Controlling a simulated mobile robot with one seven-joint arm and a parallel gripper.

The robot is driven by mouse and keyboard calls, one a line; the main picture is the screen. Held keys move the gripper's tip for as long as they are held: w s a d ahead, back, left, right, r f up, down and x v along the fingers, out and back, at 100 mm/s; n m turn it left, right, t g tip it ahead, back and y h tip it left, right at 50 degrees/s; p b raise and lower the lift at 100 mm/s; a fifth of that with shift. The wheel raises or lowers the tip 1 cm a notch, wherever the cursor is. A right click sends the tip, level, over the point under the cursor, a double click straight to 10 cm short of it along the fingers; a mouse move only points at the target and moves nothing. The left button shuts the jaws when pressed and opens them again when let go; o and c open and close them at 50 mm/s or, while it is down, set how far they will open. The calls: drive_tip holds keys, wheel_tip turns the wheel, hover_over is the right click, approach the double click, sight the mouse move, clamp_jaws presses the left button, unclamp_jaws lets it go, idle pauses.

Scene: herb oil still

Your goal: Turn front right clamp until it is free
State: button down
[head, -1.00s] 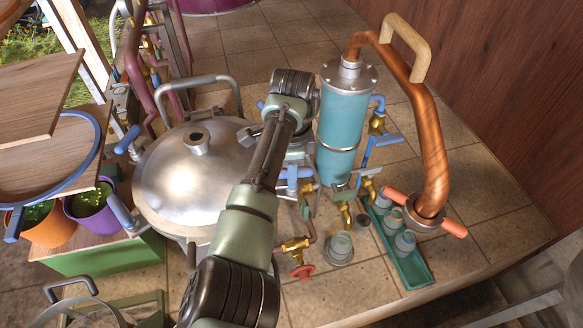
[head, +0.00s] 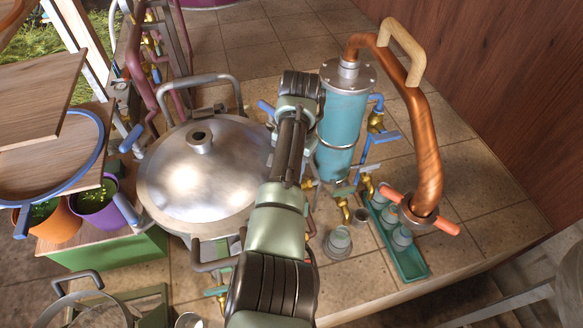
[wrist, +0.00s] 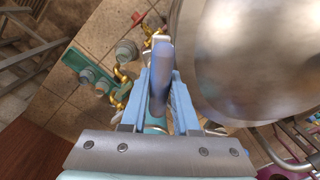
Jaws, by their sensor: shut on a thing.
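The still pot's round steel lid (head: 185,185) lies left of my arm in the head view. Its edge fills the upper right of the wrist view (wrist: 265,60). In the wrist view, the blue-grey handle of the front right clamp (wrist: 161,52) stands upright beside the lid's rim. My gripper (wrist: 160,82) is shut on this handle, with one light blue finger on each side. In the head view, my arm hides the gripper and this clamp. Other blue clamp handles show at the lid's front left (head: 127,210), rear left (head: 131,138) and rear right (head: 266,107).
A teal condenser (head: 342,125) with a copper pipe (head: 425,140) stands right of my arm. A green tray (head: 411,262) with small cups and several brass taps are near it. Pots of herbs (head: 95,207) stand at the left.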

drive_tip(key=shift+r+n, duration=0.1)
drive_tip(key=shift+n, duration=1.8)
drive_tip(key=c, duration=0.7)
unclamp_jaws()
drive_tip(key=shift+o, duration=0.2)
wheel_tip(320, 180, up, 13)
drive_tip(key=p, duration=0.1)
drive_tip(key=shift+d, duration=0.4)
drive_tip(key=shift+s, duration=0.1)
